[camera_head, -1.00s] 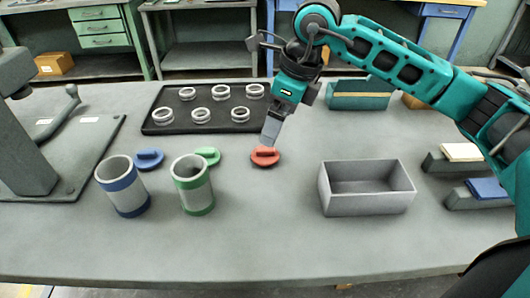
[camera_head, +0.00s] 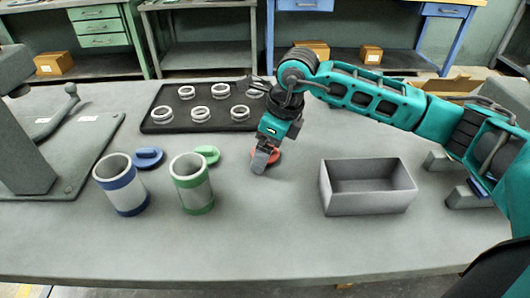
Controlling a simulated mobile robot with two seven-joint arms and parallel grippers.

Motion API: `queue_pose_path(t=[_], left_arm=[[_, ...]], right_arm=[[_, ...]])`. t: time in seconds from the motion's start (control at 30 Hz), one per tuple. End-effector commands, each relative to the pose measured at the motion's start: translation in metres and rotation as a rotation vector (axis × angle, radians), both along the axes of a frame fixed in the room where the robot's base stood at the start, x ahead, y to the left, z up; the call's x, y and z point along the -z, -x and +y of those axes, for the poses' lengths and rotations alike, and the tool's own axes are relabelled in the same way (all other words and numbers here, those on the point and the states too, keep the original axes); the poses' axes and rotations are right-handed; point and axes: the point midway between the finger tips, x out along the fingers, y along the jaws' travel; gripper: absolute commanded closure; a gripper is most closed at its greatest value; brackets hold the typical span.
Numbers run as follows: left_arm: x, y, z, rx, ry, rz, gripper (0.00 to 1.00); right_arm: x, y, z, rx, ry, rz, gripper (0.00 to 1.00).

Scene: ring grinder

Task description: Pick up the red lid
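My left gripper is not in view.
A blue-banded canister (camera_head: 122,186) and a green-banded canister (camera_head: 192,184) stand at left, with a blue lid (camera_head: 149,157) and a green lid (camera_head: 208,153) behind them. A black tray (camera_head: 160,118) of metal rings is behind. A grey open box (camera_head: 367,203) stands at right.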

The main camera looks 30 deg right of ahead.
Motion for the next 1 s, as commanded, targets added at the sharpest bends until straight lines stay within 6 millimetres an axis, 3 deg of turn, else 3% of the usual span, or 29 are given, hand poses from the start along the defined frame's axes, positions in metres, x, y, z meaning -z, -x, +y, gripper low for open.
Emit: queue_pose_path(t=[0.07,0.57,0.83,1.0], left_arm=[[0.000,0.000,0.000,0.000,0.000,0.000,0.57],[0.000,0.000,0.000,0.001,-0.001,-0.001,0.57],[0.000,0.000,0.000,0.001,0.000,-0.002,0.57],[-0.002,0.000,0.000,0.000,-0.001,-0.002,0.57]], right_arm=[[0.000,0.000,0.000,0.000,0.000,0.000,0.14],[-0.001,0.000,0.000,0.000,0.001,-0.001,0.62],[-0.002,0.000,0.000,0.000,0.000,-0.001,0.63],[-0.013,-0.001,0.000,0.001,-0.001,-0.004,0.63]])
